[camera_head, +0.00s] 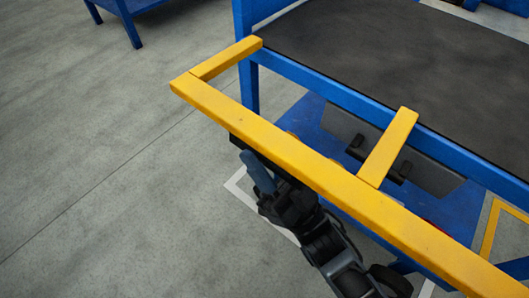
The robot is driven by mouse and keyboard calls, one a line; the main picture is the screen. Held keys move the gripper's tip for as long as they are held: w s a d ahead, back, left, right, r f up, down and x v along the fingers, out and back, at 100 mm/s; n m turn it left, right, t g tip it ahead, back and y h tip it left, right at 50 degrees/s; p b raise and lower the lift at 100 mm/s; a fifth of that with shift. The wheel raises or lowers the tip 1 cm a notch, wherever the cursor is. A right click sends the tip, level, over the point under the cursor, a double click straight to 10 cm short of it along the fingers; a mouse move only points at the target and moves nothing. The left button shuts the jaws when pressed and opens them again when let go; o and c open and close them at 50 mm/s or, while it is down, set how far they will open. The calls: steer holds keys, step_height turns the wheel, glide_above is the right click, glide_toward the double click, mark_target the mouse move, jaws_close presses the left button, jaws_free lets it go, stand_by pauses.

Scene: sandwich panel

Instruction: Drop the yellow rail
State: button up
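The yellow rail (301,160) is a long bar running from the upper left to the lower right. Two short yellow arms join it to the near edge of the blue table (322,85), and it stands out level in front of that edge. My gripper (254,165) is black with a blue part near its end. It is just below the rail in the picture, and the rail partly covers it. I cannot tell whether it touches the rail. Its fingertips are not clear, so its opening does not show.
The table has a dark top (390,45) and a lower blue shelf (312,118) with dark fittings. Another blue table leg (130,25) stands at the upper left. The grey floor (90,170) on the left is clear, with white and yellow lines near the table.

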mark_target(265, 135)
jaws_close()
stand_by(0.3)
step_height(265, 135, up, 5)
steer(key=m+t+h+p, duration=0.2)
steer(key=m, duration=0.1)
steer(key=m+t+h+p, duration=0.2)
steer(key=m+h+p, duration=0.1)
steer(key=shift+r+m, duration=0.2)
steer(key=shift+m, duration=0.1)
steer(key=shift+r+m+t+h+p, duration=0.4)
steer(key=shift+m+h+p, duration=0.25)
steer(key=shift+m, duration=0.15)
steer(key=shift+o, duration=0.8)
jaws_free()
steer(key=shift+f, duration=0.1)
